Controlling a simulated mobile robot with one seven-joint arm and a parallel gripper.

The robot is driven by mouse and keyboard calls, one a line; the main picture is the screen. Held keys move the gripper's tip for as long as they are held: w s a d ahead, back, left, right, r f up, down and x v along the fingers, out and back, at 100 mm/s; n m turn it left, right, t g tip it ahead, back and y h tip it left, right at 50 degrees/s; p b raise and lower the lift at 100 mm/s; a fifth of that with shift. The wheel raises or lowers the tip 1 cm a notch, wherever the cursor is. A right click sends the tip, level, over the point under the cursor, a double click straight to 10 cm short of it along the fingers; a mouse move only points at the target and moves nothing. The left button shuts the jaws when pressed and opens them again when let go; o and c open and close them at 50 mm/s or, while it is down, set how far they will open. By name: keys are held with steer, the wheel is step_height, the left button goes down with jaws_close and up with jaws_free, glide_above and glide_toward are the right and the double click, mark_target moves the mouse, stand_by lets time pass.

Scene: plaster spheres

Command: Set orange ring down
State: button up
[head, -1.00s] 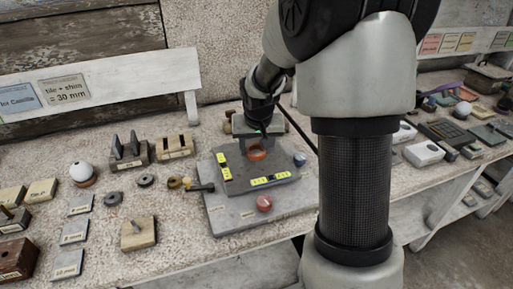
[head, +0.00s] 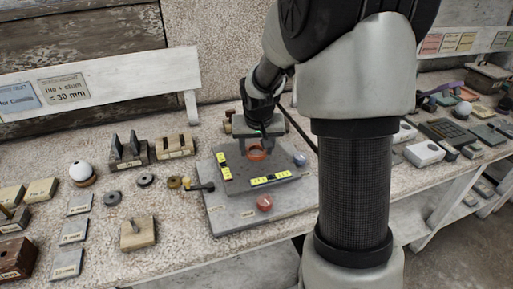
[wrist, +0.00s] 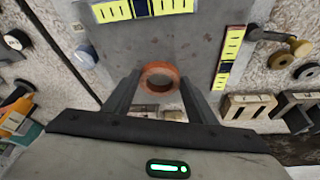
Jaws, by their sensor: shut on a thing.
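The orange ring (head: 257,153) is at my gripper (head: 256,146), over the back part of a grey plate (head: 236,193) that bears yellow-marked strips. In the wrist view the orange ring (wrist: 160,78) sits between the two dark fingertips of my gripper (wrist: 158,88), which are shut on it. The ring lies flat, its hole showing grey plate below. I cannot tell whether it touches the plate or hangs slightly above it.
A red knob (head: 264,202) stands at the plate's front and a blue-grey knob (head: 299,159) at its right. Yellow strips (head: 270,179) edge the plate. A brass-ended piece (head: 188,184) lies at its left. The plate's middle is bare.

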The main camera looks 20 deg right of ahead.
steer(key=shift+f+b, duration=0.45)
steer(key=shift+f, duration=0.15)
steer(key=o, duration=1.1)
steer(key=shift+r, duration=0.1)
steer(key=shift+r+p, duration=1.45)
steer(key=shift+r, duration=0.55)
